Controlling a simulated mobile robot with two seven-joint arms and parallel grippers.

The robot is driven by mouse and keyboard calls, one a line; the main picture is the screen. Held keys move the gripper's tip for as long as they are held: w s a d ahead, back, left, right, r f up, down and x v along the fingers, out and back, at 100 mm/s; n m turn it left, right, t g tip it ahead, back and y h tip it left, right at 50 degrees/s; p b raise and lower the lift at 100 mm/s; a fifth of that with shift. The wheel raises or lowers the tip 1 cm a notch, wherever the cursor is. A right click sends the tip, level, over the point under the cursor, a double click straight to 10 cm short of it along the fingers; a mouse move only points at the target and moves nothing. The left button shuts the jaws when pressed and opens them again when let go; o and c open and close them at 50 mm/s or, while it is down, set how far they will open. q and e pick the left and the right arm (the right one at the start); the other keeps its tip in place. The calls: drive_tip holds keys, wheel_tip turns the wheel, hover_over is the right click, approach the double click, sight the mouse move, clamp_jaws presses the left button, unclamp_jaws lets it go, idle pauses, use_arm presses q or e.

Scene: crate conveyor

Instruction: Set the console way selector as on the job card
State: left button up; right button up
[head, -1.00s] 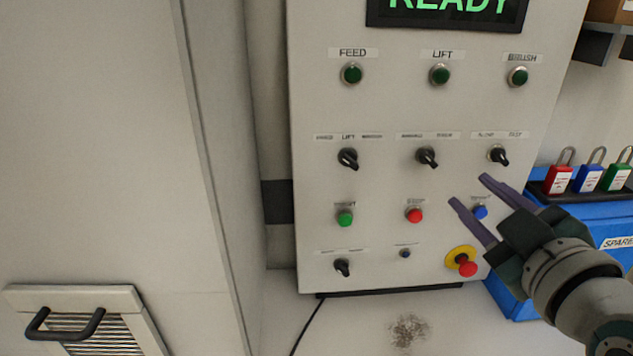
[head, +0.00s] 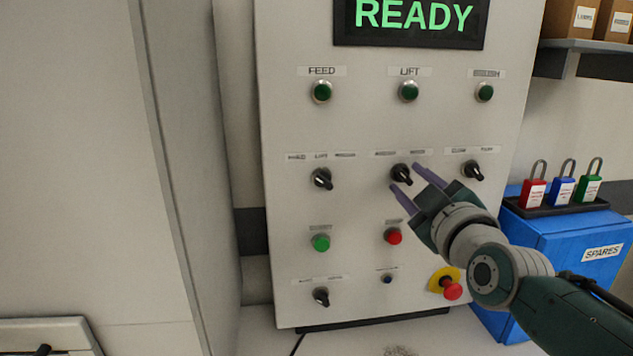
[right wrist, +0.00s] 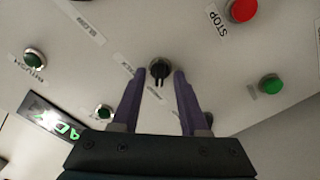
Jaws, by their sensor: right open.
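The console has several black selector knobs. The middle-row centre knob (head: 401,174) sits between the fingertips of my open right gripper (head: 406,177). In the right wrist view that knob (right wrist: 160,70) lies between the two purple fingertips of the gripper (right wrist: 158,74); I cannot tell whether they touch it. Other knobs are at middle-row left (head: 322,179), middle-row right (head: 473,170) and lower left (head: 321,296). The labels are too blurred to tell which is the way selector. No job card is visible. My left gripper is out of view.
A screen (head: 413,17) reads READY. Below the centre knob are a red button (head: 393,236) and a red emergency stop (head: 452,290) on yellow. A green button (head: 320,243) is at left. A blue SPARES bin (head: 560,252) with padlocks stands right of the console.

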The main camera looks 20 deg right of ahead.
clamp_jaws()
idle(0.4)
